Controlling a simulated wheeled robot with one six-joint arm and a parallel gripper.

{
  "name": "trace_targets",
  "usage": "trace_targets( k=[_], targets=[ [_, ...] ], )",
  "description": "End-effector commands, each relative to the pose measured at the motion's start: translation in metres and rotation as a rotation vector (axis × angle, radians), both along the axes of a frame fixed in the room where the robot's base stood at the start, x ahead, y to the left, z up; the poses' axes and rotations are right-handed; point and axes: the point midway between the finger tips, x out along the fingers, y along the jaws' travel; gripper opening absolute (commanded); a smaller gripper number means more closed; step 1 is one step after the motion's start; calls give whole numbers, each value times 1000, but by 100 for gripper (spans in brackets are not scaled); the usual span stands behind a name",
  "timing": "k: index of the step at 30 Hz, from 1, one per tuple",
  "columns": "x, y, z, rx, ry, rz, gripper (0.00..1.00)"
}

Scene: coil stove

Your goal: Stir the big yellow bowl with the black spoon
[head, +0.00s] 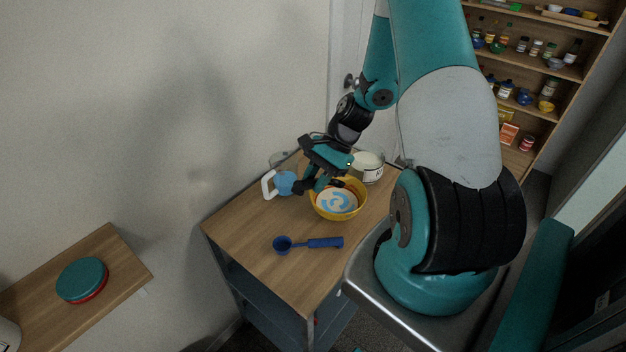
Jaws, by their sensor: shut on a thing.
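The big yellow bowl (352,215) stands upright on the small wooden table, with white and blue swirled contents in it. My gripper (318,185) is over the bowl's left rear rim, pointing down. It is shut on a dark thing that looks like the black spoon; the fingers hide most of it, and I cannot tell whether its tip touches the contents.
A blue spoon or scoop (312,243) lies on the table (255,225) in front of the bowl. The table's left front is clear.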

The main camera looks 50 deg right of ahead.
Motion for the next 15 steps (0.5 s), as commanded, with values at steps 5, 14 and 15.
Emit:
trace_targets(
  k=[5,14,15],
  targets=[
    [0,-7,-21,0,0,-2,0],
    [1,-15,-47,1,1,-1,0],
    [2,-16,-50,0,1,-2,0]
  ],
)
